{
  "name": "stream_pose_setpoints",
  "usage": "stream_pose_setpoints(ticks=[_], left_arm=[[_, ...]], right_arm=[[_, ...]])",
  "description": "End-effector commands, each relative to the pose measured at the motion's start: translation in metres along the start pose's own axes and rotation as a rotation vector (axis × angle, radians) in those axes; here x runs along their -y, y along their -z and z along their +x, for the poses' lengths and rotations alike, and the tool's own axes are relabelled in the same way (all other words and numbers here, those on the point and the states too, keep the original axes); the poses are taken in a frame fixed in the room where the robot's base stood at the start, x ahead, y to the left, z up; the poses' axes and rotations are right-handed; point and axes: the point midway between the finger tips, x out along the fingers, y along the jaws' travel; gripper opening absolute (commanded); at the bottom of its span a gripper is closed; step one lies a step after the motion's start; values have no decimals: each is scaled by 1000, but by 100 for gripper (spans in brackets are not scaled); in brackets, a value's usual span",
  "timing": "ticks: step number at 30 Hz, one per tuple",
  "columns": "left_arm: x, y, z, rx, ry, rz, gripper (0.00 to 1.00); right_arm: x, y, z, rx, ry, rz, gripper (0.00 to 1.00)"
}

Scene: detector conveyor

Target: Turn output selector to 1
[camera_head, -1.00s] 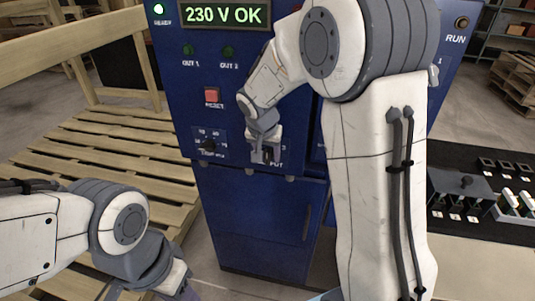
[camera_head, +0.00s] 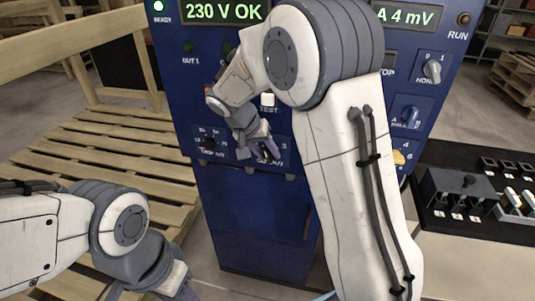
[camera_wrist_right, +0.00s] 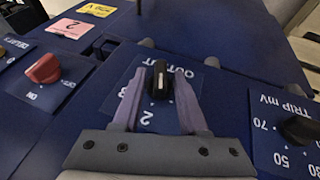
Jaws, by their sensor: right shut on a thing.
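The output selector (camera_wrist_right: 159,82) is a small black knob with a white pointer line, on a blue panel under the word OUTPUT in the right wrist view. Its pointer runs toward the bottom of that picture; a 2 shows below it and other marks are partly hidden. My right gripper (camera_wrist_right: 159,76) has its two purple fingers on either side of the knob and is shut on it. In the head view my right gripper (camera_head: 260,150) is at the cabinet's lower panel and hides the knob. My left gripper (camera_head: 180,287) is at the bottom left, its fingertips not clear.
The blue cabinet (camera_head: 250,215) carries a 230 V OK display (camera_head: 222,12). In the wrist view, a red knob (camera_wrist_right: 43,69) is left of the selector and a black TRIP mV knob (camera_wrist_right: 300,129) is right. A wooden pallet (camera_head: 120,165) lies left; a black tray (camera_head: 437,222) is right.

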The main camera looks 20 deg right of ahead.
Motion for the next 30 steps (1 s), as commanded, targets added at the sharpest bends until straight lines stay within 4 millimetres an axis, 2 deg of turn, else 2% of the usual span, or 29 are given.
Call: stream_pose_setpoints(ticks=[18,30], left_arm=[[-1,1,-15,0,0,0,50],[-1,1,-18,0,0,0,50]], right_arm=[[8,-1,1,-2,-509,-214,0],[9,-1,2,-1,-676,-283,0]])
